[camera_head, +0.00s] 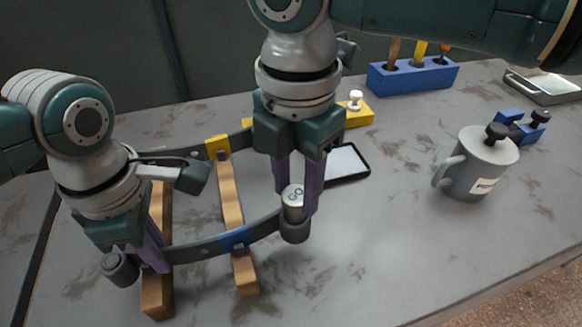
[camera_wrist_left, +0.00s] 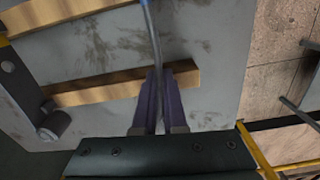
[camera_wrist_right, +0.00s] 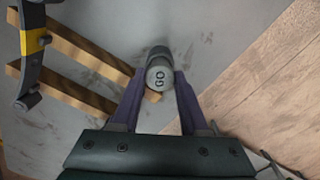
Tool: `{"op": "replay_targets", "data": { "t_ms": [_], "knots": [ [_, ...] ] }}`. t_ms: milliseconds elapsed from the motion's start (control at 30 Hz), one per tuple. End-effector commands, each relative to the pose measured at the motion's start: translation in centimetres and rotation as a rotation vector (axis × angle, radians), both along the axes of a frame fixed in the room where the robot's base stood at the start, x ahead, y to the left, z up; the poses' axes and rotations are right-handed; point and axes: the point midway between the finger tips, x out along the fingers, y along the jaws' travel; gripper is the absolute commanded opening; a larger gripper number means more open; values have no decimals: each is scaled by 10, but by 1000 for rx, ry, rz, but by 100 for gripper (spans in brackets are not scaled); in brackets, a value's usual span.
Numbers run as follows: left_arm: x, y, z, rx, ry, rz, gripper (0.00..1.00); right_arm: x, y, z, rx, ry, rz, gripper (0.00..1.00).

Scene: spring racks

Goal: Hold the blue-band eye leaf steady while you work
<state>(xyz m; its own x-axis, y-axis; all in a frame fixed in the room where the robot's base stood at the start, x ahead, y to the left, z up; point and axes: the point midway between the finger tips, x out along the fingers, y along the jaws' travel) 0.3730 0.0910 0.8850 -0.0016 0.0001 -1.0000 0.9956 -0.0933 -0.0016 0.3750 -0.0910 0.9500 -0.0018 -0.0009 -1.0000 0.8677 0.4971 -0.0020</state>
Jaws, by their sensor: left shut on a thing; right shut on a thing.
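The blue-band eye leaf (camera_head: 190,249) is a dark curved strip with a blue band (camera_head: 234,239) and a rolled eye at each end. It lies across two wooden bars. My left gripper (camera_head: 158,262) is shut on it near its left eye (camera_head: 118,268); the left wrist view shows the strip (camera_wrist_left: 152,38) between the fingers. My right gripper (camera_head: 298,208) is shut on a silver cylinder marked GO (camera_head: 293,196), upright at the leaf's right eye (camera_head: 295,231). It also shows in the right wrist view (camera_wrist_right: 160,77). I cannot tell how deep it sits in the eye.
A yellow-band leaf (camera_head: 217,147) lies across the bars behind. The front right table is clear.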

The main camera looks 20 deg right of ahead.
Motion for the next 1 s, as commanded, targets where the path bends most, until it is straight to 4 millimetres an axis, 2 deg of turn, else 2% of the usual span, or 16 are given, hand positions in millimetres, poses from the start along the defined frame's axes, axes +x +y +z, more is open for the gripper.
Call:
{"op": "replay_targets", "data": {
  "t_ms": [1000],
  "knots": [
    [0, 0, 0, 1, -1, 1, 0, 0, 0, -21, 0, 0, 0, 4]
  ]
}}
